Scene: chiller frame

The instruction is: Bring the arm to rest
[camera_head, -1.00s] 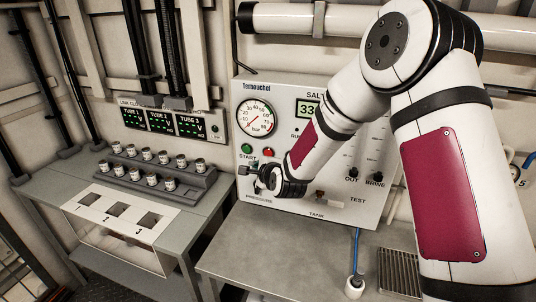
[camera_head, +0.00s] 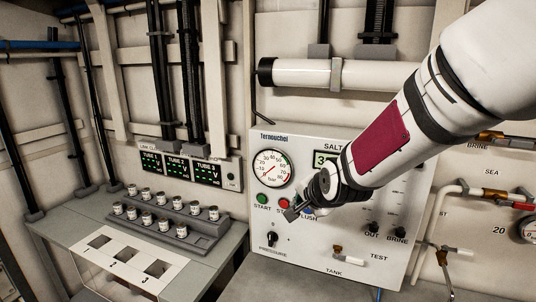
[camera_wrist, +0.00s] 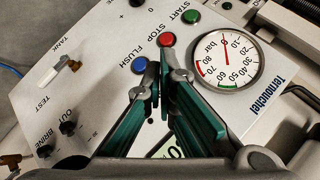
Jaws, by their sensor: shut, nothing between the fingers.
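In the wrist view the two green-padded fingers (camera_wrist: 160,82) point toward the red STOP button (camera_wrist: 166,40) and the blue FLUSH button (camera_wrist: 140,65). I cannot tell whether the tips touch the panel. My arm (camera_head: 395,130) reaches in from the upper right and covers part of the display.
The PRESSURE knob (camera_head: 272,239) is below my gripper, and the gauge (camera_head: 273,169) is above it. A bench (camera_head: 75,235) at left bears a stepped rack (camera_head: 190,242) with several small jars. A horizontal white pipe (camera_head: 300,73) runs above the panel. Valves and pipes stand at right.

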